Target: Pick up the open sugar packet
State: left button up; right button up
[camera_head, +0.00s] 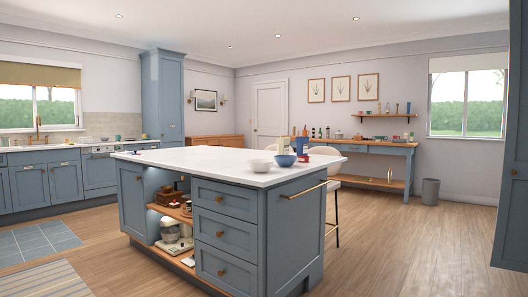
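I cannot pick out an open sugar packet for certain in the head view. A cluster of small packets and bottles (300,141) stands on the far right part of the white island top (195,163), too small to read. Neither of my grippers is in view.
The blue island (233,228) with drawers and open shelves fills the middle. A brass rail (304,190) runs along its right end, near a stool (335,195). A blue side table (375,150) and a bin (430,192) stand farther back. The wooden floor at right is clear.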

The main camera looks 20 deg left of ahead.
aim_at(302, 143)
jog(key=i+l+u, duration=0.15)
jog(key=i+u, duration=0.25)
jog(key=i+l+u, duration=0.35)
jog(key=i, duration=0.2)
jog(key=i+l+u, duration=0.2)
jog(key=i+l, duration=1.35)
jog(key=l, duration=0.1)
